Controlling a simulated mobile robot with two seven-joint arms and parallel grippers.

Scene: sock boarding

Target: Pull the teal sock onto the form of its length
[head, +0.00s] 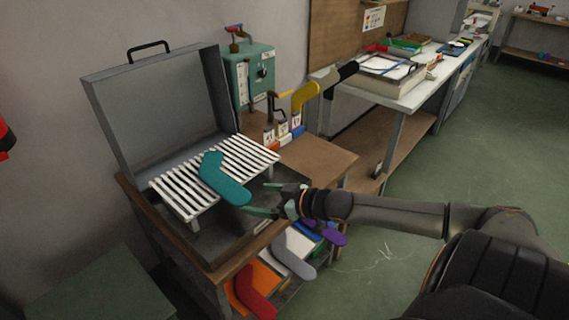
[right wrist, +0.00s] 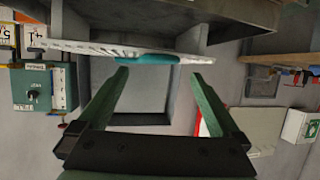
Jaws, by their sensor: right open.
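The teal sock (head: 222,182) lies flat and bent on a white slatted rack (head: 178,200) in front of an open grey lid. Its edge shows in the right wrist view (right wrist: 150,59). My right gripper (head: 257,198) is open and empty, just right of the sock's near end; the wrist view shows both fingers apart (right wrist: 160,73). I cannot tell the forms' lengths clearly. My left gripper is not in view.
The open grey lid (head: 165,105) rises behind the rack. A green control box (head: 250,72) stands behind the cards. Red (head: 255,292), grey (head: 294,253) and purple (head: 335,235) socks lie on coloured stacks below. A long bench (head: 415,98) with trays stands at the back right.

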